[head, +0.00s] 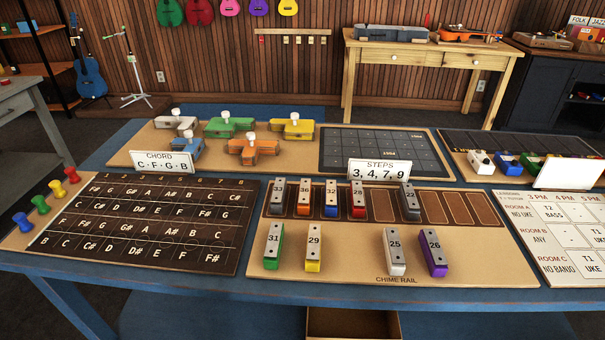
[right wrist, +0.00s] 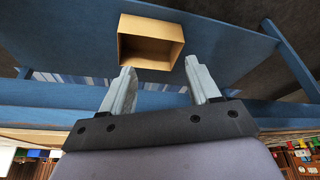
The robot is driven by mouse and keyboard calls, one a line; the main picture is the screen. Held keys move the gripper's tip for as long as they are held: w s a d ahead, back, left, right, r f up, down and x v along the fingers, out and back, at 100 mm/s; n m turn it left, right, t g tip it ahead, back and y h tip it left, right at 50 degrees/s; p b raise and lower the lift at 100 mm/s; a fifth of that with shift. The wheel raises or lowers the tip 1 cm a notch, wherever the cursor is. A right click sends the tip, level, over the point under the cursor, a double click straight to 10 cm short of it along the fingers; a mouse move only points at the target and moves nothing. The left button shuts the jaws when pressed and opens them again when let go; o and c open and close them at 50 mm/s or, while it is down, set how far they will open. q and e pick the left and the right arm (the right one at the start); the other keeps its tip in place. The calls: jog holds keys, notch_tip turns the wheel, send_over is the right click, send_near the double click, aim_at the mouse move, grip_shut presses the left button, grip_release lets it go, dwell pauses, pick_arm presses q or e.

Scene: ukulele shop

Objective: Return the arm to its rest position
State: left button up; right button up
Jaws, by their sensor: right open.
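My right gripper (right wrist: 160,92) shows in the right wrist view with its two grey fingers apart and nothing between them. Beyond its fingertips is an open cardboard box (right wrist: 150,26) below the blue table. The box (head: 353,324) also shows at the bottom edge of the head view. Neither arm shows in the head view, and my left gripper is out of sight. Bars 31, 29, 25 and 26 stand in front of the slots.
A fretboard chart (head: 150,222) with colored pegs (head: 57,188) lies left. Colored clamp-like blocks (head: 230,125), a dark grid (head: 380,150) and a STEPS card (head: 379,170) are behind. A lesson board (head: 570,230) lies right. A wooden workbench (head: 430,62) stands at the back.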

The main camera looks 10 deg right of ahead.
jog(key=w+a+f+t+y, duration=0.1)
jog(key=w+a+f+t, duration=0.1)
jog(key=w+f+t, duration=0.3)
jog(key=shift+a+f+t+y, duration=0.35)
jog(key=shift+f+t, duration=0.25)
jog(key=shift+f, duration=0.65)
jog(key=shift+w, duration=0.15)
